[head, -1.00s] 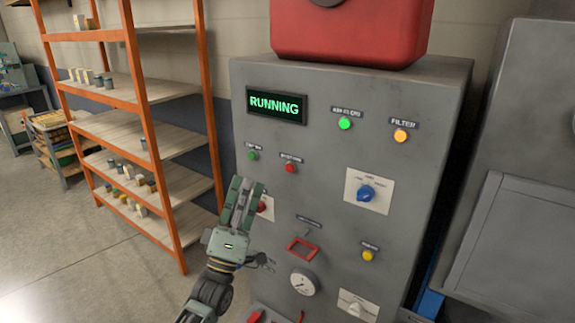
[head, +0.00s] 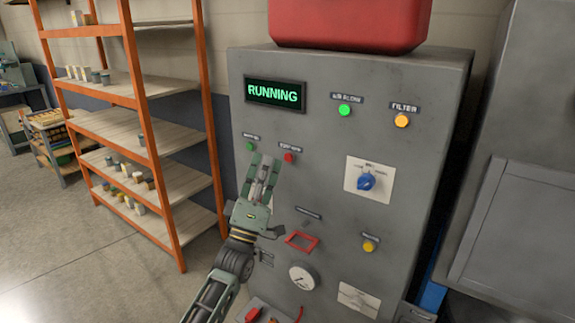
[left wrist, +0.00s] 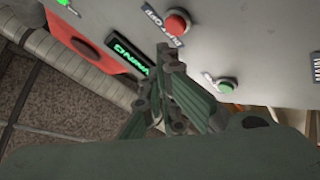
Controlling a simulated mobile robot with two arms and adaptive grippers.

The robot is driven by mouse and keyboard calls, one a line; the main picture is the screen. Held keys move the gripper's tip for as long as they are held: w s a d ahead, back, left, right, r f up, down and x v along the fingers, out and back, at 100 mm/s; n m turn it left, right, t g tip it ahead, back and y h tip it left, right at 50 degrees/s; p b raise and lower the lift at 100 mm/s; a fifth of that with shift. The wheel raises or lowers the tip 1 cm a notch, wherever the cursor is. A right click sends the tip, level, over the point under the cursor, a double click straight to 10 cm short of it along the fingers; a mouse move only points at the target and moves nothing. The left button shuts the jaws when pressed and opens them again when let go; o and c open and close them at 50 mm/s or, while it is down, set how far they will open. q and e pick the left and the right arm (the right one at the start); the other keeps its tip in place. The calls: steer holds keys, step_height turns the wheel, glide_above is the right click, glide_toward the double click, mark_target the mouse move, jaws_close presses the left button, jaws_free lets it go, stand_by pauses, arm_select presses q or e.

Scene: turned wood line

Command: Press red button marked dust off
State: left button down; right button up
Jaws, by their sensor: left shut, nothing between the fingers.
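A red button (head: 289,157) sits on the front of the grey control cabinet (head: 325,130), below the display. Its dark label is too blurred to read surely in the head view. In the left wrist view the red button (left wrist: 177,22) shows with a dark label plate beside it, apart from the fingertips. My left gripper (head: 264,166) is shut and empty, its fingers pointing up in front of the panel, just left of and slightly below the red button. In the left wrist view the fingertips (left wrist: 173,57) lie between the red button and a green button (left wrist: 226,86). My right gripper is out of view.
A lit display (head: 275,94) reads RUNNING. Orange shelving (head: 140,120) stands left.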

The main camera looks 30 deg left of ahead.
arm_select(q)
steer(key=shift+w, duration=0.6)
stand_by(1.1)
steer(key=shift+w+d+b, duration=0.1)
steer(key=shift+w+b, duration=0.3)
steer(key=shift+b, duration=0.05)
